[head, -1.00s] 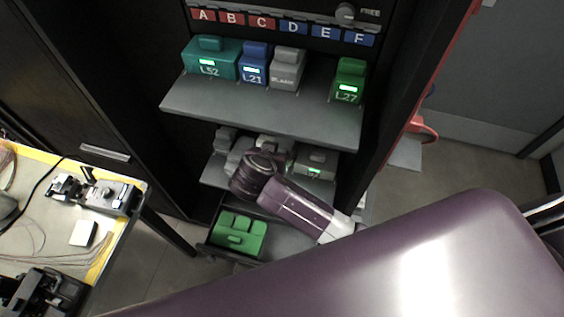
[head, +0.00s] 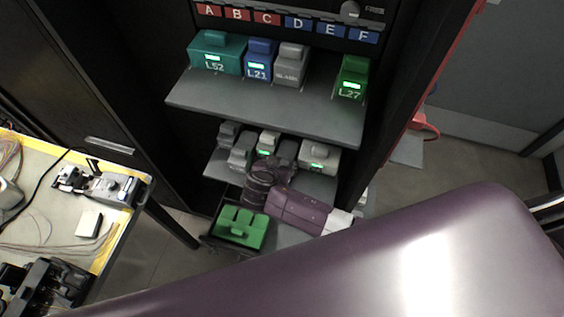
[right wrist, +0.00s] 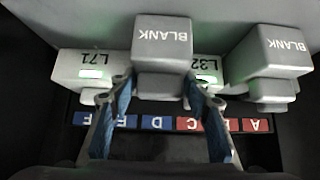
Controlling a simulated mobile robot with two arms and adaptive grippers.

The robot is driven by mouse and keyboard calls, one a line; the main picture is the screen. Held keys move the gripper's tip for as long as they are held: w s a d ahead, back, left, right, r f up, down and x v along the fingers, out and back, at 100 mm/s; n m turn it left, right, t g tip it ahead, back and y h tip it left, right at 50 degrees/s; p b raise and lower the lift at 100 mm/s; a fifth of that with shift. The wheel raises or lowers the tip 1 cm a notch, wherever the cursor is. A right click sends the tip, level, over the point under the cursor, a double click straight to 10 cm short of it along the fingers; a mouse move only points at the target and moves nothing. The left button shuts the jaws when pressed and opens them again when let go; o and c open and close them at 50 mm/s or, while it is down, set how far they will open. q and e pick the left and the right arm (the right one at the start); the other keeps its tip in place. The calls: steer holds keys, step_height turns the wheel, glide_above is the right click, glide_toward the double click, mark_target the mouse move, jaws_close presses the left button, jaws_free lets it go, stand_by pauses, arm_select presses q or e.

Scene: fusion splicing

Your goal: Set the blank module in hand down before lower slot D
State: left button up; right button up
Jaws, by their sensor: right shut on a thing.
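My right gripper (right wrist: 157,92) is shut on the grey handle of a grey BLANK module (right wrist: 162,45) in the right wrist view, which looks upside down. The module is between the L71 module (right wrist: 75,68) and the L32 module (right wrist: 208,66), in line with the blue D label (right wrist: 158,122). In the head view my right gripper (head: 272,168) is at the lower shelf (head: 215,168), and the held module (head: 287,149) is partly hidden by it. Whether the module touches the shelf cannot be told. My left gripper is not in view.
Another BLANK module (right wrist: 275,50) stands beyond L32 in the right wrist view. The upper shelf (head: 270,110) with several modules overhangs the lower one. A workbench (head: 128,212) is at the left.

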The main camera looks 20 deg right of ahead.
steer(key=o, duration=1.2)
steer(key=shift+f, duration=0.1)
steer(key=shift+r, duration=0.3)
steer(key=shift+s+a+r, duration=0.15)
steer(key=shift+s+a, duration=0.1)
steer(key=shift+s, duration=0.05)
steer(key=b+v, duration=0.1)
steer(key=v, duration=1)
steer(key=shift+r, duration=0.1)
